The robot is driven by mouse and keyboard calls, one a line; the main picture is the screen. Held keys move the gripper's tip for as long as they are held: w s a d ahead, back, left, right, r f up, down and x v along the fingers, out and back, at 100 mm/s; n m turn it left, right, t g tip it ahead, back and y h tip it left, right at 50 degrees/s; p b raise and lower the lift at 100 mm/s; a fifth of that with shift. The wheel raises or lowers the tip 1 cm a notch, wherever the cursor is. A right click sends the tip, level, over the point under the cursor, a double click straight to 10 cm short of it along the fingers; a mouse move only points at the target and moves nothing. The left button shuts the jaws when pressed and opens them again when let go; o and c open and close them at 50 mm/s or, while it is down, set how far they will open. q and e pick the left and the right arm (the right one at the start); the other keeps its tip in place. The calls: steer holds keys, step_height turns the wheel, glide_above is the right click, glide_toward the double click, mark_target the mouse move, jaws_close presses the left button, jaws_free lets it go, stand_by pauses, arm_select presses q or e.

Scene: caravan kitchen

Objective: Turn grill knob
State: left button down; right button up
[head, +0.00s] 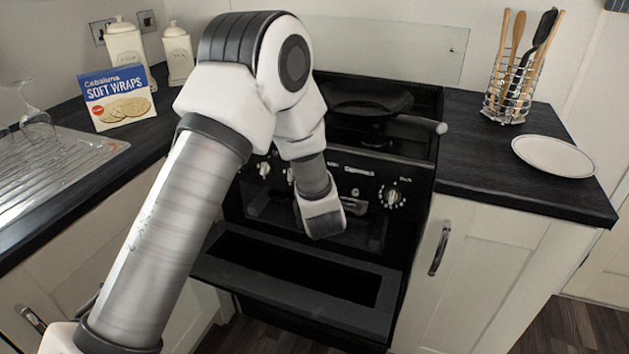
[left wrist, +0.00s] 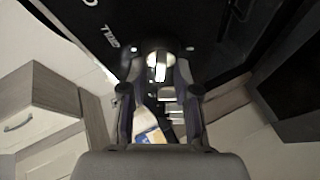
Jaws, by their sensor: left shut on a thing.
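The grill knob (left wrist: 158,62) is a pale round knob with a raised grip bar, on the black cooker panel beside the word GRILL in the left wrist view. My left gripper (left wrist: 160,84) is shut on it, with one dark finger on each side. In the head view my left arm reaches in front of the cooker (head: 405,172) and hides its own fingers and the grill knob. Other pale knobs show on the panel, among them one at the left end (head: 264,168) and one at the right (head: 392,197). My right gripper is in neither view.
A black door (head: 225,268) stands folded down below the panel. A pan (head: 365,98) sits on the hob, its handle pointing right. A plate (head: 553,156) and utensil rack (head: 510,100) stand on the right counter, a wraps box (head: 118,98) on the left.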

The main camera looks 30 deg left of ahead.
arm_select(q)
steer(key=shift+s+f+n+g, duration=0.1)
steer(key=shift+f+n+g, duration=0.1)
steer(key=shift+n+g, duration=0.65)
steer(key=shift+n+t, duration=0.25)
steer(key=shift+n, duration=0.2)
steer(key=c, duration=0.9)
jaws_free()
steer(key=shift+d, duration=0.1)
steer(key=shift+r, duration=0.1)
steer(key=v, duration=1.1)
steer(key=shift+s+d+r, duration=0.15)
steer(key=shift+s+r, duration=0.05)
steer(key=shift+s, duration=0.15)
